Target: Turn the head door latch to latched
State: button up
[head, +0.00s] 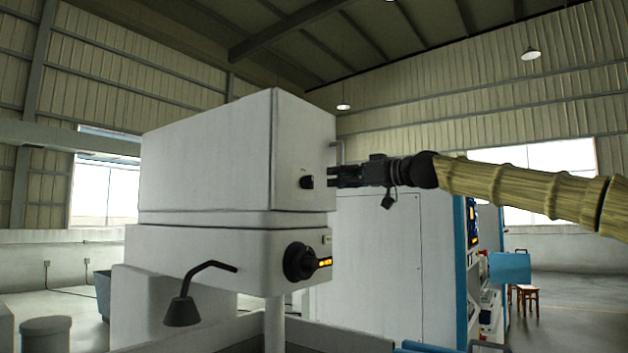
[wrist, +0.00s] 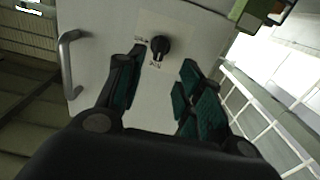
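The head door latch is a small black knob (head: 307,182) on the right-hand face of the white machine head (head: 207,160). In the wrist view the knob (wrist: 160,45) sits on a pale label plate with small markings too blurred to read. My gripper (head: 332,177) points at that face from the right, with its tips close to the knob. In the wrist view my gripper (wrist: 163,68) has its two fingers spread apart, with the knob just beyond the gap between them. Nothing is held, and the fingers do not appear to touch the knob.
A metal door handle (wrist: 70,65) stands left of the knob in the wrist view. Below the head is a larger black rotary knob (head: 298,262) with yellow marks. A bent black nozzle (head: 188,300) hangs at the front. A white and blue cabinet (head: 390,265) stands behind.

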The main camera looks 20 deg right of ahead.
aim_at(312, 181)
jog(key=p+x, duration=0.2)
jog(key=x, duration=0.6)
jog(key=shift+w+f+p, duration=0.1)
jog(key=shift+w+p, duration=0.05)
jog(key=shift+p, duration=0.15)
jog(key=shift+c, duration=0.2)
grip_shut()
